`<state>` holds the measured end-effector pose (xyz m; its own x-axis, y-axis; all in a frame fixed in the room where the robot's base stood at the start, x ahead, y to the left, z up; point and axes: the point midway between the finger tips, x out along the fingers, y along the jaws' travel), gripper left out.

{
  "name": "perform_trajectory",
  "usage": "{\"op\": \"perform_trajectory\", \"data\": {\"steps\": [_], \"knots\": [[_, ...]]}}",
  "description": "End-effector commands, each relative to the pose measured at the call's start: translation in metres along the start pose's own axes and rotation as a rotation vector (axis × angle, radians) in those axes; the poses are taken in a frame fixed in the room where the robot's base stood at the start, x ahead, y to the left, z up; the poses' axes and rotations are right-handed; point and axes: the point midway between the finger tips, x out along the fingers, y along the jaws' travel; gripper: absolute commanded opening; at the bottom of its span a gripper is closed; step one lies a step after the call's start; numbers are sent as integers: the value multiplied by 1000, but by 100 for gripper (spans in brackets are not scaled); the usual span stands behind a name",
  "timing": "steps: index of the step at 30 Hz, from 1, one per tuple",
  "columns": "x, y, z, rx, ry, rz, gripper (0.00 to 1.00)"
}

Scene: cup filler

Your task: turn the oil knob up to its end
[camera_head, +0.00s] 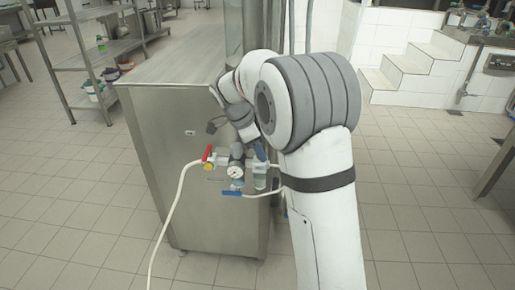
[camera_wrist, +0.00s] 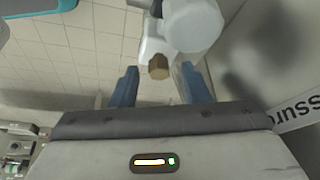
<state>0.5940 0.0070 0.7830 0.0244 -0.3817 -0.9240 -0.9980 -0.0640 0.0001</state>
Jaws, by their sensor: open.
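In the wrist view my gripper (camera_wrist: 160,70) is open, with one blue finger on each side of a small brown faceted piece (camera_wrist: 158,68). This piece sits at the end of a white fitting beside a pale rounded cylinder (camera_wrist: 194,25). Contact with the fingers does not show. I cannot tell whether the brown piece is the oil knob. In the head view the valve assembly (camera_head: 236,171), with a round gauge, is on the steel cabinet's front. My wrist is just above it, and my arm covers part of its right side.
The assembly has a red lever (camera_head: 208,153) and a blue lever (camera_head: 232,194). A white hose (camera_head: 172,215) hangs to the floor at left. The steel cabinet (camera_head: 160,150) stands behind. A shelf rack (camera_head: 85,50) is at back left. Tiled floor is free in front.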

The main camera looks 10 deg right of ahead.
Motion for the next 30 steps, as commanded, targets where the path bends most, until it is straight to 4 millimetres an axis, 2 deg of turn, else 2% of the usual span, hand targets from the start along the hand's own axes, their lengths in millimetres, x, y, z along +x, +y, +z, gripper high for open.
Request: {"op": "perform_trajectory", "data": {"steps": [12,15,27,30], "knots": [[-63,-1,0,-1,0,-3,42],[-73,-1,0,0,0,-3,42],[-78,0,0,-1,-1,-1,42],[-87,6,-6,-32,-11,-4,42]]}}
